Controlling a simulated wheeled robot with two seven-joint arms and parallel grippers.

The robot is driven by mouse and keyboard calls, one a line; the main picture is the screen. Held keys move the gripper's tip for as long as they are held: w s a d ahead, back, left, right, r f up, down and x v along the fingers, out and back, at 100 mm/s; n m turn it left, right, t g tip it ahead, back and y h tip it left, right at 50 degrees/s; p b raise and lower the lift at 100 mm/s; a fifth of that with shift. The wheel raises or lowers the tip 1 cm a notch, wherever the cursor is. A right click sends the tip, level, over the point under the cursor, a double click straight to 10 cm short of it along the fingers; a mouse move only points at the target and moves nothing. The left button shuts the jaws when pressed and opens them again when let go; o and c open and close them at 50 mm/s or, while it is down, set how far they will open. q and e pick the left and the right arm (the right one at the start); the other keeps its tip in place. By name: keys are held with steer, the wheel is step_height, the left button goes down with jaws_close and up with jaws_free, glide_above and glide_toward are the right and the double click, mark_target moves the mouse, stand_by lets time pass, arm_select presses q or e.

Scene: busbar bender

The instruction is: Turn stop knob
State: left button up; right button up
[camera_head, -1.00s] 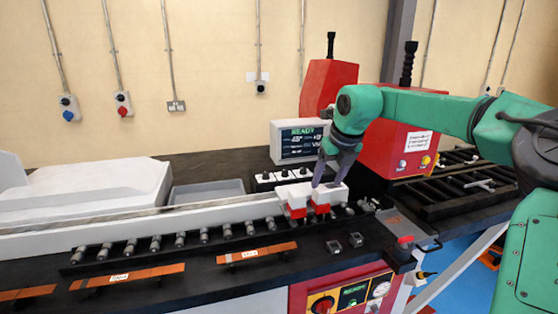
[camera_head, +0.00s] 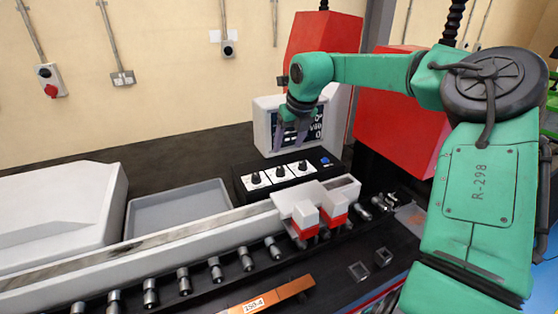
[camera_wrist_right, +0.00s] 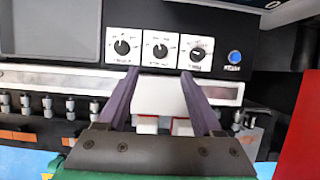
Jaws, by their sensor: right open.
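A black control panel (camera_head: 240,187) carries three black knobs on white dial plates: a left knob (camera_head: 256,178), a middle knob (camera_head: 279,171) and a right knob (camera_head: 302,166). The left knob (camera_wrist_right: 123,47), middle knob (camera_wrist_right: 160,50) and right knob (camera_wrist_right: 197,55) also show in the right wrist view. Their labels are too small to read, so I cannot tell which is the stop knob. My right gripper (camera_head: 292,138) is open and empty above the panel, apart from the knobs, its purple fingers in front of the screen. My left gripper is not in view.
A blue button (camera_head: 325,161) sits at the panel's right end. A screen (camera_head: 264,128) stands behind the gripper. White blocks with red bases (camera_head: 306,222) sit on the rail in front of the panel. A grey tray (camera_head: 180,207) lies left; a red housing (camera_head: 405,130) stands right.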

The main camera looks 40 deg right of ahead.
mark_target(281, 168)
steer(key=p+x, duration=0.2)
steer(key=x, duration=0.7)
steer(key=shift+w+d+f, duration=0.15)
steer(key=shift+w+d, duration=0.05)
steer(key=shift+w, duration=0.1)
steer(key=shift+p+x, duration=0.45)
steer(key=shift+x, duration=0.6)
steer(key=shift+s+a, duration=0.1)
steer(key=shift+s, duration=0.1)
steer(key=c, duration=0.3)
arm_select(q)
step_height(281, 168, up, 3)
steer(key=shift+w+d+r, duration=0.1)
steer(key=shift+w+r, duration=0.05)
arm_select(e)
steer(key=shift+w, duration=0.1)
jaws_close()
